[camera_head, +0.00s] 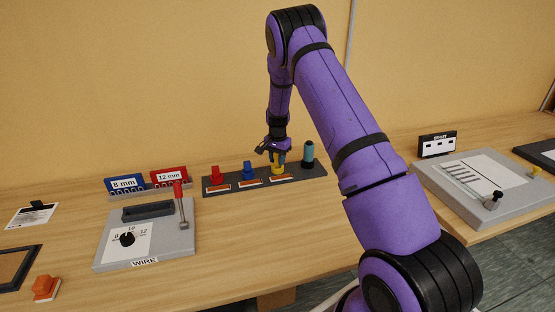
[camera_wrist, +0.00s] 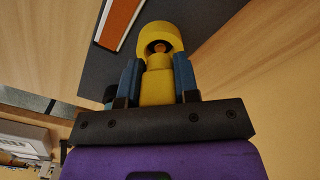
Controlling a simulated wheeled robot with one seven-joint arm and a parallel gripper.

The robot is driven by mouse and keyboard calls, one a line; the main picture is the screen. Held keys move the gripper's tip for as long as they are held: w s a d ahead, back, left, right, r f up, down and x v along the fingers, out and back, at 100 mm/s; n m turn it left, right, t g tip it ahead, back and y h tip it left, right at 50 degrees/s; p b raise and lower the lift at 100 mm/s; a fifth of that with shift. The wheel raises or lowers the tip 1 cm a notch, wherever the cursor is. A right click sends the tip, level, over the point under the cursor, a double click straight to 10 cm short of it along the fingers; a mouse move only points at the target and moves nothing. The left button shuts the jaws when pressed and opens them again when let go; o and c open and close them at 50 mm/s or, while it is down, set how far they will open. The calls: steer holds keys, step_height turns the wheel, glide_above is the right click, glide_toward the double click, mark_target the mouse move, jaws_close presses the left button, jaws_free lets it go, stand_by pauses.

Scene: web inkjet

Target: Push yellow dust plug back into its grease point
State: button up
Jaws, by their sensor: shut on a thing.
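The yellow plug (camera_head: 278,170) stands on the dark strip (camera_head: 319,171), right of the red and blue plugs. My gripper (camera_head: 276,156) is above it, with its fingers down around its upper part. In the wrist view the gripper (camera_wrist: 157,72) is shut on the yellow plug (camera_wrist: 156,88), with a blue finger on each side. A wider, rounded yellow part (camera_wrist: 159,35) with a small orange spot shows beyond the fingertips. I cannot tell whether the plug touches the strip or how deep it sits; no grease point is clearly visible.
A red plug (camera_head: 215,175), a blue plug (camera_head: 247,170) and a teal cylinder (camera_head: 308,154) stand on the same strip. A grey WIRE unit (camera_head: 178,248) with a red-handled lever (camera_head: 180,200) is at left. A grey panel (camera_head: 440,190) is at right. Bare wood lies in front.

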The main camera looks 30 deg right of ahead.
steer(key=shift+f, duration=0.5)
stand_by(0.6)
steer(key=shift+r, duration=0.25)
steer(key=shift+f, duration=0.25)
stand_by(1.8)
steer(key=shift+r, duration=0.25)
steer(key=shift+f, duration=0.55)
stand_by(1.5)
steer(key=shift+r, duration=0.2)
steer(key=shift+r, duration=0.35)
steer(key=shift+f, duration=0.15)
stand_by(1.6)
